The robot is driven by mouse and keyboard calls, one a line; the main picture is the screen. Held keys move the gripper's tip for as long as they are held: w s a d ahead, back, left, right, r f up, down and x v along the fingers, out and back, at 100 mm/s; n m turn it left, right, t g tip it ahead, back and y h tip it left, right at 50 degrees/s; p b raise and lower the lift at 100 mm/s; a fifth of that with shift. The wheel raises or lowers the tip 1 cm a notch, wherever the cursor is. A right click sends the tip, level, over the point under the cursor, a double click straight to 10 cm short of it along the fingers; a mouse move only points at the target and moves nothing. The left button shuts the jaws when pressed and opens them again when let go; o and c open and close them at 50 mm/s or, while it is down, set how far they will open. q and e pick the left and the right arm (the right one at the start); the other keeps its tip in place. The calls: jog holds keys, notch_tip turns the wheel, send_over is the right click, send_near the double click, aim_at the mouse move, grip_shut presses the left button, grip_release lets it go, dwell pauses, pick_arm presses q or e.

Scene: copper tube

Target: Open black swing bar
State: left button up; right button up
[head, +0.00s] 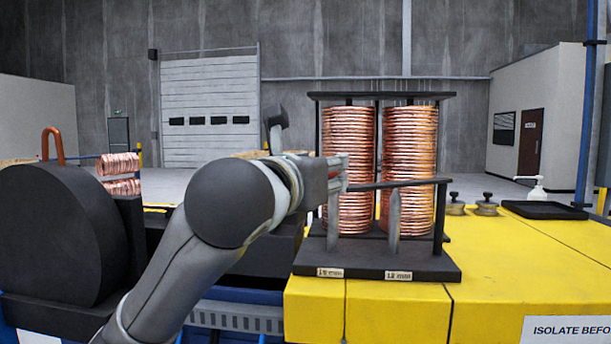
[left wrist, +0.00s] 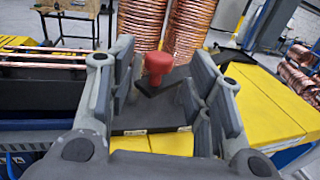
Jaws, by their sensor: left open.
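A black rack (head: 375,262) stands on the yellow bench and holds two tall stacks of copper coil (head: 408,165). The black swing bar (head: 410,183) runs across the front of the stacks and meets the right post. In the left wrist view a red knob (left wrist: 157,65) stands on a black end piece (left wrist: 160,84). My left gripper (head: 362,205) is at the front left of the rack, by the bar's left end. Its fingers (left wrist: 163,80) are spread on both sides of the knob, with gaps visible. My forearm and hand hide part of the left stack. My right gripper is not shown.
The yellow bench (head: 540,265) is mostly clear to the right, with brass weights (head: 486,205), a black tray (head: 545,210) and a pump bottle (head: 538,192) at the back. A large black drum (head: 62,235) stands at the left.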

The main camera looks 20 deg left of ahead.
pick_arm(q)
jog(key=s, duration=0.7)
jog(key=shift+a, duration=0.1)
jog(key=shift+c, duration=0.5)
